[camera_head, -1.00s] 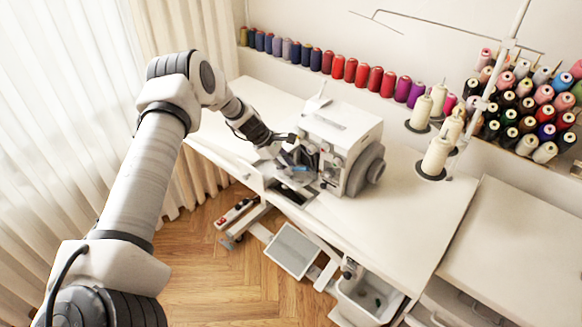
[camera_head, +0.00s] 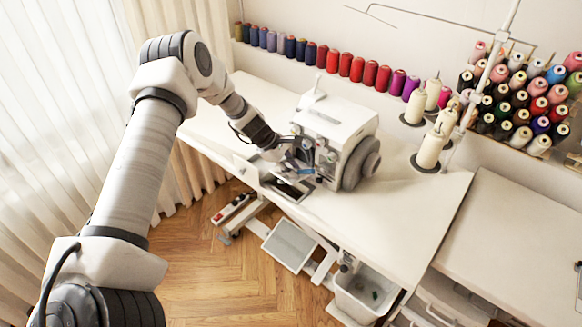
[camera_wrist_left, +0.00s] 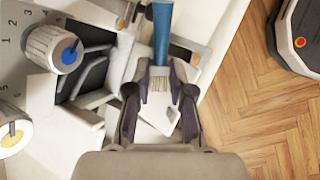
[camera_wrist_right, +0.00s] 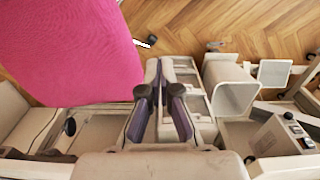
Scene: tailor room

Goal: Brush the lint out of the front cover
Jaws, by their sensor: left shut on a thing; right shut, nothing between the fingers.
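The white overlock machine (camera_head: 333,132) stands on the table with its front low part open. The front cover (camera_head: 290,186) seems to be the piece folded down at the machine's front; it is small and partly hidden by my gripper. My left gripper (camera_head: 284,160) is at the machine's front. In the left wrist view, my left gripper (camera_wrist_left: 160,88) is shut on a brush (camera_wrist_left: 162,32) with a blue handle, its pale bristles showing between the fingers. Whether the bristles touch the cover, I cannot tell. My right gripper (camera_wrist_right: 160,80) is shut and empty, away from the machine.
Cream thread cones (camera_head: 430,150) stand right of the machine. A row of coloured spools (camera_head: 345,65) lines the wall side. A pedal (camera_head: 290,247) and a white bin (camera_head: 365,292) are below the table. A pink surface (camera_wrist_right: 70,50) is beside my right gripper.

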